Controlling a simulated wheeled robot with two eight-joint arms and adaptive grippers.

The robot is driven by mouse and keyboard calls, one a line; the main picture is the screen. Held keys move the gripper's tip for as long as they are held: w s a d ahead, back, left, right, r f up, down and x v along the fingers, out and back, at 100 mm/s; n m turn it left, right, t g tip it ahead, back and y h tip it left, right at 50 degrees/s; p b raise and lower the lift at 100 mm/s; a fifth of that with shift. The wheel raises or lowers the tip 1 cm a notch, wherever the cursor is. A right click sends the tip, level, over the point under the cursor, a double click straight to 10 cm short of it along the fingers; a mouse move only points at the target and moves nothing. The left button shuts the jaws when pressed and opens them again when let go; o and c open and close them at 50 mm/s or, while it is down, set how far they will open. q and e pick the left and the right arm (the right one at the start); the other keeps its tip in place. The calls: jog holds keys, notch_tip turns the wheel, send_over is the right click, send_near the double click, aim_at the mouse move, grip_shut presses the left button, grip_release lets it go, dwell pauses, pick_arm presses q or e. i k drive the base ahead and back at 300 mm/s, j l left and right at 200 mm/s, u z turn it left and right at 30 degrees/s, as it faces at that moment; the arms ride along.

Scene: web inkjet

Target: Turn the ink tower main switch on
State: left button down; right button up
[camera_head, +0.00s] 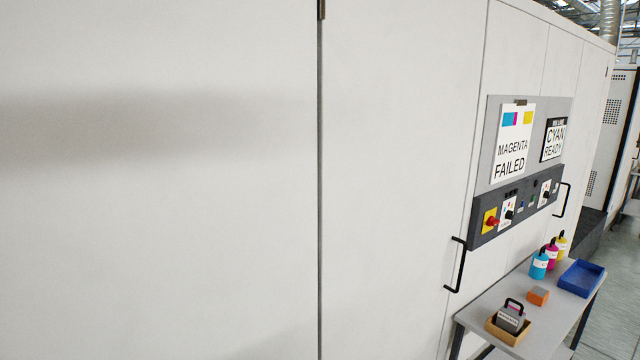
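A dark grey control panel (513,223) juts from the white machine wall at the right of the head view. At its left end a red rotary switch (491,221) sits on a yellow plate. Beside it is a black knob (509,214) on a white plate, and another black knob (543,199) is further right. I cannot tell from the small labels which is the ink tower main switch, nor its exact setting. Neither of my grippers is in view.
A grey table (545,318) below the panel holds cyan, magenta and yellow bottles, a blue tray (582,278), an orange box (538,295) and a cartridge (511,316) in a wooden tray. Black handles (457,265) stick out. A sign reads MAGENTA FAILED (512,158), a screen CYAN READY (555,140).

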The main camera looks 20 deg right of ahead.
aim_at(491, 221)
jog(key=z, duration=1.75)
jog(key=i+l, duration=0.25)
jog(key=i, duration=0.15)
jog(key=i+l, duration=0.3)
jog(key=i+j, duration=0.05)
jog(key=i, duration=0.05)
